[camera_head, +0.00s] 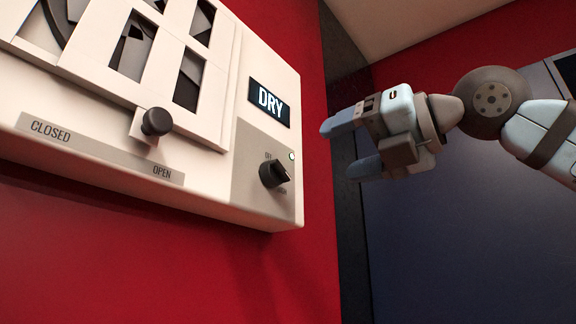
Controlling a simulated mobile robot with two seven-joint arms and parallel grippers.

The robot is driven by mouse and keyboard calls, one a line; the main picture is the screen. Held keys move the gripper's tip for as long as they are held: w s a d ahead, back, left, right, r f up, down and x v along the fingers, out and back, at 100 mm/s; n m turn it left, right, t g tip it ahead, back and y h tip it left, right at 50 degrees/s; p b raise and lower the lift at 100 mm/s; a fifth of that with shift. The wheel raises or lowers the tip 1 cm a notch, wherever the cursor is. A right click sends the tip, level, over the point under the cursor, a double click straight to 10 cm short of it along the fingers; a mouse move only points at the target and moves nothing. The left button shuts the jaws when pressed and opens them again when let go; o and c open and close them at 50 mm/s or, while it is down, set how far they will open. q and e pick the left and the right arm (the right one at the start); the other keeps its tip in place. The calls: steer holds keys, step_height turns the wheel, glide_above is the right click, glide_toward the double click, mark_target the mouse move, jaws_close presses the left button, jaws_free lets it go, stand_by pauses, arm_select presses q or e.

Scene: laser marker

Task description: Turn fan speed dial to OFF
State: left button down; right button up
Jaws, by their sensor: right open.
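The fan speed dial (274,174) is a black knob on a grey plate at the lower right of a cream wall unit. Its pointer side faces right, and small OFF lettering (269,156) shows above it. My right gripper (338,150) comes in from the right. It is open and empty, with its fingers pointing left toward the dial, apart from it and to its right. My left gripper is not in view.
The cream unit (215,152) hangs on a red wall (150,260). It has a DRY display (269,102) and a black slider knob (156,122) above a CLOSED/OPEN strip (100,146). A dark vertical strip (350,220) stands behind my gripper. The space below the unit is clear.

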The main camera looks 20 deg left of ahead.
mark_target(283, 168)
steer(key=p+x, duration=0.2)
steer(key=x, duration=0.8)
steer(key=shift+s+p, duration=0.1)
steer(key=shift+p, duration=0.25)
steer(key=shift+a, duration=0.5)
steer(key=c, duration=0.9)
